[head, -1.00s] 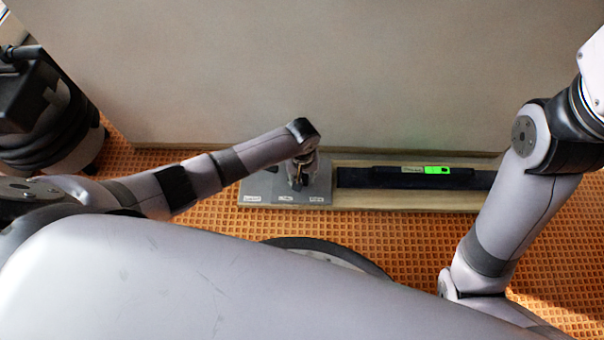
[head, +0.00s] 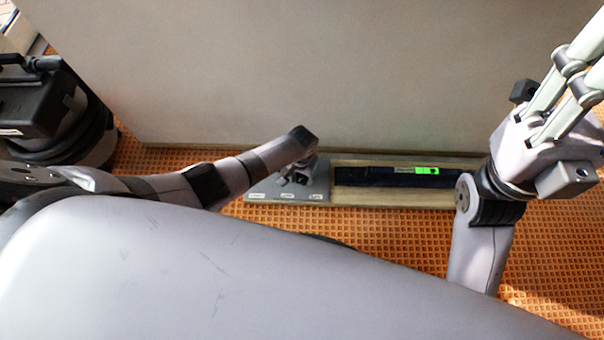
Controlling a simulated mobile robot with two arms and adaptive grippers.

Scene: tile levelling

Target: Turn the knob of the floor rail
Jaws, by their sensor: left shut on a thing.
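The floor rail is a long wooden board (head: 405,199) on the floor along the pale wall, with a grey metal plate (head: 262,188) at its left end. Small white labels line the plate's front edge; they are too small to read. My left gripper (head: 297,175) points down at the plate from above and is shut on the knob there. The gripper and wrist hide the knob itself. My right gripper (head: 572,95) is raised at the upper right, away from the rail; its fingertips are out of the picture.
A dark strip with a lit green display (head: 426,170) lies in the rail's right part. The pale wall (head: 300,75) stands close behind the rail. A black vacuum-like machine (head: 50,110) stands at the left. Orange patterned carpet (head: 400,235) is free in front.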

